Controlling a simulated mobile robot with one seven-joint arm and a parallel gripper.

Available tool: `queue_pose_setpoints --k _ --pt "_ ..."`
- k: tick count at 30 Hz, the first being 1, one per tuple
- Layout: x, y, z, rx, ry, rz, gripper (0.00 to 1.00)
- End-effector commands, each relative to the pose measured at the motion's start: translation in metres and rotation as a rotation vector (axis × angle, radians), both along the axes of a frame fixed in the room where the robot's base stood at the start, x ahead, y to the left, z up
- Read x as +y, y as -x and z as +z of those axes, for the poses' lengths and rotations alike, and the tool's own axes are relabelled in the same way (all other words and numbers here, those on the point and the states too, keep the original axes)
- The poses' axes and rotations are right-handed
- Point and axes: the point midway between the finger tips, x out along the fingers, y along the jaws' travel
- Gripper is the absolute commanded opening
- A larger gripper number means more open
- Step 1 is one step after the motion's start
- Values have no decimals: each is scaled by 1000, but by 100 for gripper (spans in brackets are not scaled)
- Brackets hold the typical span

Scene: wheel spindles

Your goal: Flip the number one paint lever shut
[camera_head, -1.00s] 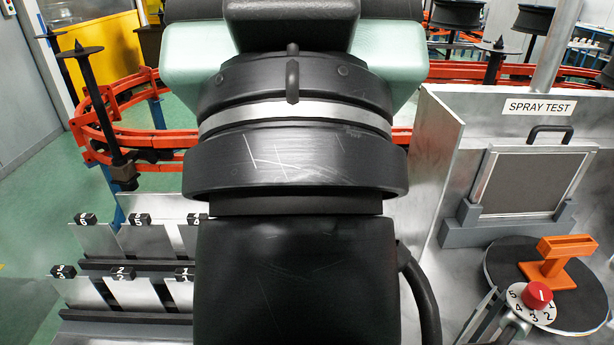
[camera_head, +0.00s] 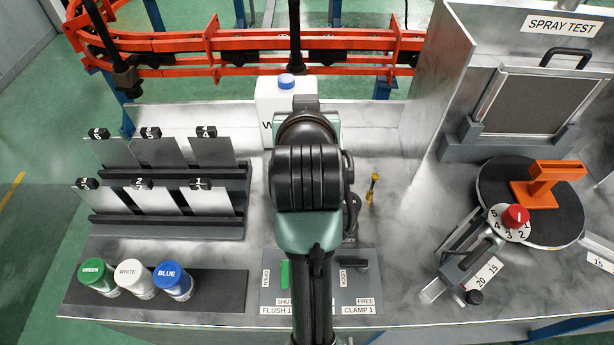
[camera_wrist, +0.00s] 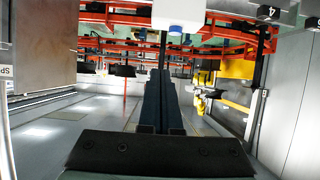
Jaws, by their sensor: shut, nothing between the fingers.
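My gripper (camera_wrist: 160,76) shows in the wrist view as two dark fingers pressed together with nothing between them. In the head view my own arm and wrist hide its fingertips. No lever marked as paint number one is readable. A control panel (camera_head: 272,298) at the front of the bench, labelled FLUSH 1 and CLAMP 1, is partly covered by my arm. A green lever (camera_head: 285,273) stands near its OPEN and SHUT marks; a dark lever (camera_head: 357,264) is near LOCK and FREE. A small yellow-and-black handle (camera_head: 373,188) stands on the bench right of my wrist.
A white container (camera_head: 272,100) with a blue cap stands behind my wrist. Numbered plates (camera_head: 140,201) and a row of paint pots (camera_head: 134,278) are at left. A turntable (camera_head: 555,225) with an orange fixture (camera_head: 540,185) is at right. Orange rails (camera_head: 260,42) run behind.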

Motion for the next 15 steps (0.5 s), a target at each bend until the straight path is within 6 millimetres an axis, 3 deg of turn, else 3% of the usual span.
queue_pose_setpoints --k 1,3,6,10,15 --pt "-2 10 -43 174 0 -5 0" --pt "-3 34 -101 385 -2 -10 0" --pt "-2 70 -158 612 -4 -15 0" --pt "-2 100 -194 768 -5 -18 0" --pt "-2 107 -202 801 -5 -17 0"
